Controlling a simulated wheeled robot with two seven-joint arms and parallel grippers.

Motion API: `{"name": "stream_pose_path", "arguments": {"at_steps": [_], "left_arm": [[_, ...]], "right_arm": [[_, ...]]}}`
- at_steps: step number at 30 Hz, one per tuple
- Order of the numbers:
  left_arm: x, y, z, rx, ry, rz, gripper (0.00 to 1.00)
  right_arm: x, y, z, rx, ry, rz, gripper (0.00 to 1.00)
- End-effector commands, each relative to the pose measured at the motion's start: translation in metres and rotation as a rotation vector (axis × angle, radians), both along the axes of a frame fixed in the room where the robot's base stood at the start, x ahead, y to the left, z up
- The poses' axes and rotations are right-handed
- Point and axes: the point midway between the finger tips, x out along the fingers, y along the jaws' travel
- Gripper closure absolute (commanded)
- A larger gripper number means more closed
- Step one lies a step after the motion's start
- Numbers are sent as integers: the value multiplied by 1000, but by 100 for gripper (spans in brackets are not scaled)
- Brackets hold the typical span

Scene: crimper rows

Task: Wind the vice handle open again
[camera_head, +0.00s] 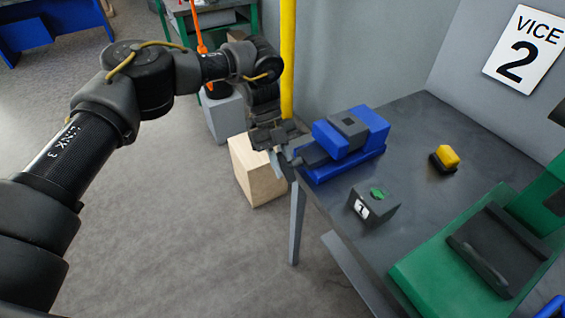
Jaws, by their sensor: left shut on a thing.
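A blue vice (347,141) with a grey screw end stands on the grey workbench, near its left edge. My left gripper (284,150) is at the left end of the vice, where the handle end is, and is shut. The fingers cover the handle, so little of it shows and its angle is hard to tell. A white sign reading "VICE 2" (523,46) is on the wall behind the bench. My right gripper is not in view.
On the workbench (420,125) are a dark box with a green button (374,203), a yellow-topped block (445,157) and a green machine (460,265). A yellow post (287,60) rises close behind my left wrist. A wooden block (256,172) stands on the floor below.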

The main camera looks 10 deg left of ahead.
Motion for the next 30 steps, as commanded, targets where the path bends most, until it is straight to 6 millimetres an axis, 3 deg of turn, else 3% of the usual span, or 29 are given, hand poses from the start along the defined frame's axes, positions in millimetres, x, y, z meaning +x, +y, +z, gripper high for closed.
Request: {"name": "stream_pose_path", "arguments": {"at_steps": [11, 12, 17, 26, 30], "left_arm": [[1, 0, 2, -4, 1, 1, 100], [1, 0, 2, -4, 1, 1, 77], [1, 0, 1, -4, 1, 0, 58], [1, 1, 1, -2, 2, 1, 58], [8, 5, 11, 0, 0, 1, 58]], "right_arm": [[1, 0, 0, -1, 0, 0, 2], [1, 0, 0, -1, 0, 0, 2], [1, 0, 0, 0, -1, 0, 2], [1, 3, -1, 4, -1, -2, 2], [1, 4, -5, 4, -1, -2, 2]]}}
